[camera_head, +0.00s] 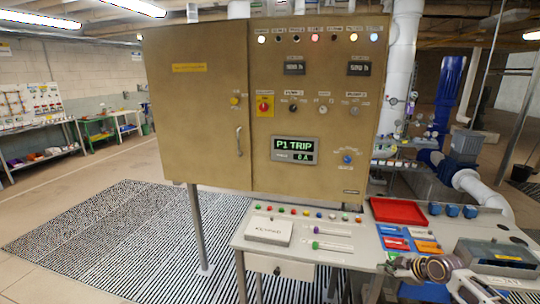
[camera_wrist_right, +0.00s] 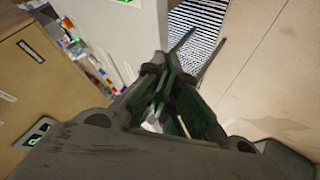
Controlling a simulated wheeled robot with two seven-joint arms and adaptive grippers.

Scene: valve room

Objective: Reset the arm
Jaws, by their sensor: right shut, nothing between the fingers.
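My right gripper (camera_head: 394,264) shows at the lower right in the head view, with its arm coming in from the right edge. It is over the right part of the grey table (camera_head: 305,257), near the coloured labelled cards. In the right wrist view the dark fingers with green pads (camera_wrist_right: 163,65) are together, with nothing between them. I cannot tell its exact height above the table. My left gripper is not in view.
A tan control cabinet (camera_head: 205,110) with a display (camera_head: 295,150) reading "P1 TRIP" stands behind the table. A red tray (camera_head: 398,211), blue-capped items and a grey box (camera_head: 497,256) crowd the right side. Striped matting (camera_head: 110,240) covers open floor at left.

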